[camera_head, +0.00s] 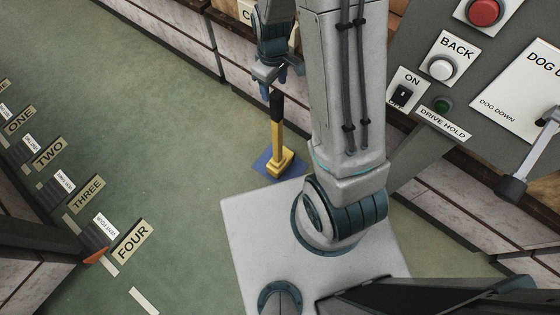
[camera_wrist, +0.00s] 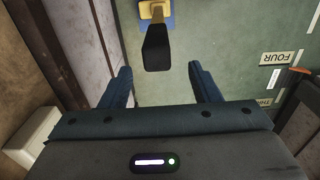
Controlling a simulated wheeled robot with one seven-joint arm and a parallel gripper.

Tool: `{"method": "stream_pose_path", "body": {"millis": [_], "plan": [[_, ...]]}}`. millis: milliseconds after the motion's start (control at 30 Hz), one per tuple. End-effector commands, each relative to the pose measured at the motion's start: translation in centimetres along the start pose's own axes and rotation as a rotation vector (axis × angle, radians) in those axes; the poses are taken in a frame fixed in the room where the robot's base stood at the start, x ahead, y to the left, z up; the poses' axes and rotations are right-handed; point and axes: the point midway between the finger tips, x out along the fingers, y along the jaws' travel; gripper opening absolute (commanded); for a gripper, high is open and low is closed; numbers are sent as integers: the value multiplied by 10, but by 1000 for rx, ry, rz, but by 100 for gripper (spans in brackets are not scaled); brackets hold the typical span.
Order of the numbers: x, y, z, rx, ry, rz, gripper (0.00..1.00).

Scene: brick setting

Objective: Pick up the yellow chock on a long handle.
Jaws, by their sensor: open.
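The yellow chock (camera_head: 281,163) stands on a blue square mat (camera_head: 266,167) on the green floor in the head view. Its handle is upright, with a black grip (camera_head: 276,104) at the top. My gripper (camera_head: 270,76) is just above the top of the handle in the head view. In the wrist view, my gripper (camera_wrist: 160,78) is open and empty, its two blue fingers spread apart. The black grip (camera_wrist: 157,50) shows ahead of the fingertips, roughly centred between them. The yellow chock (camera_wrist: 153,10) shows only partly, at the wrist view's top edge.
A panel with a red button (camera_head: 484,11), a BACK button (camera_head: 442,67) and a lever (camera_head: 530,160) is at the right. Brick walls run along the back. Signs such as FOUR (camera_head: 133,243) line the left floor. The floor left of the chock is clear.

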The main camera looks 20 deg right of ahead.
Motion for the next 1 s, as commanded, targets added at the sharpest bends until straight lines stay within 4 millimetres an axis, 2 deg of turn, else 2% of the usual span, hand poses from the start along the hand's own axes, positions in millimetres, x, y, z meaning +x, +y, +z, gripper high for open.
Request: {"method": "stream_pose_path", "body": {"millis": [33,100,467,700,800,1000], "plan": [[14,0,1,1,-4,-2,56],[26,0,0,1,-2,-2,56],[52,1,2,3,0,0,56],[88,3,6,1,-2,-1,56],[95,3,6,2,0,0,56],[94,4,5,1,1,1,56]]}}
